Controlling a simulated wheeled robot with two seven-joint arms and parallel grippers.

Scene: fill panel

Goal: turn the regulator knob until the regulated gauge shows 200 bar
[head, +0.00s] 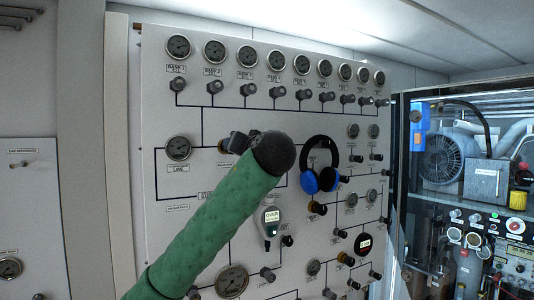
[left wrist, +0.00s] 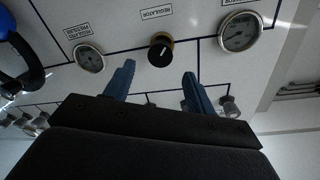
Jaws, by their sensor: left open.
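The regulator knob (left wrist: 160,48) is black with a brass base and a white pointer mark, below an upside-down REGULATOR label in the left wrist view. A small gauge (left wrist: 89,57) with a two-line label, apparently the regulated gauge, sits left of it; its reading is too small to tell. My left gripper (left wrist: 158,80) is open and empty, its two blue fingers aimed at the panel, with the knob lined up between and just beyond the tips. In the head view my left gripper (head: 232,142) is partly behind my wrist, which hides the regulated gauge. My right gripper is not in view.
The LINE gauge (head: 178,148) is left of my gripper; it also shows in the wrist view (left wrist: 240,32). Blue-black ear defenders (head: 322,165) hang close on the right. A grey handheld device (head: 270,222) hangs below. Gauges and valve knobs (head: 178,85) line the panel top.

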